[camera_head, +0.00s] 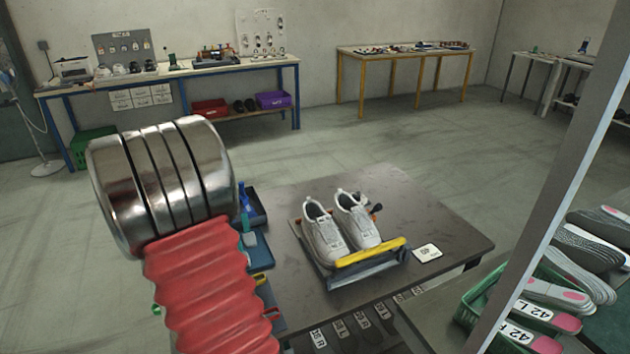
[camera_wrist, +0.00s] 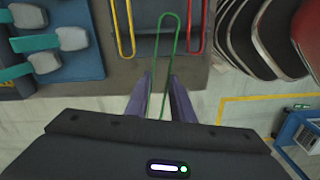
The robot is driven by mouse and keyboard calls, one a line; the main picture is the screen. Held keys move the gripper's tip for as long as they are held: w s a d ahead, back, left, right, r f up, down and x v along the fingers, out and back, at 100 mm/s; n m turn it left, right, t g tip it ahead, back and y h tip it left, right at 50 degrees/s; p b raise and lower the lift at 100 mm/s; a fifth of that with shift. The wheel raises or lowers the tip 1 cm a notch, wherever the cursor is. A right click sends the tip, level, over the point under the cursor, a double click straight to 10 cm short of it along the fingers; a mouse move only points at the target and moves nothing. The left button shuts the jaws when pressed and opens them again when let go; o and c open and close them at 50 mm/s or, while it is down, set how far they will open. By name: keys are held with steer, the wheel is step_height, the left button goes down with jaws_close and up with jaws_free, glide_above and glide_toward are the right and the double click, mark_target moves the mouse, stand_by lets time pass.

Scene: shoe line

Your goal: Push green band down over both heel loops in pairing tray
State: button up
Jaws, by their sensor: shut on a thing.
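The pairing tray (camera_head: 350,277) sits on the dark table in the head view. It holds a pair of pale grey shoes, a left one (camera_head: 325,235) and a right one (camera_head: 358,220), side by side with toes toward me. In the wrist view my gripper (camera_wrist: 160,88) is shut on the green band (camera_wrist: 169,15), a long narrow loop reaching up past the fingertips. Its far end overlaps a dark rack holding a yellow band (camera_wrist: 130,45) and a red band (camera_wrist: 196,40). My gripper is hidden in the head view.
A yellow bar (camera_head: 370,252) crosses the tray's near side. A white card (camera_head: 427,252) lies right of it. Blue bins (camera_head: 258,210) stand left. A shelf upright (camera_head: 555,180) and soles (camera_head: 590,225) stand right. A blue tray (camera_wrist: 85,65) holds teal-handled tools in the wrist view.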

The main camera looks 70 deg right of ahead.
steer(key=w+a+f+m, duration=0.2)
steer(key=w+a+f, duration=0.1)
steer(key=a, duration=0.6)
steer(key=w+a+f+m, duration=0.2)
steer(key=w+a+f, duration=0.2)
steer(key=a, duration=0.6)
steer(key=w+a+f+m, duration=0.2)
steer(key=w+a+f, duration=0.2)
steer(key=a, duration=0.6)
steer(key=shift+w, duration=0.4)
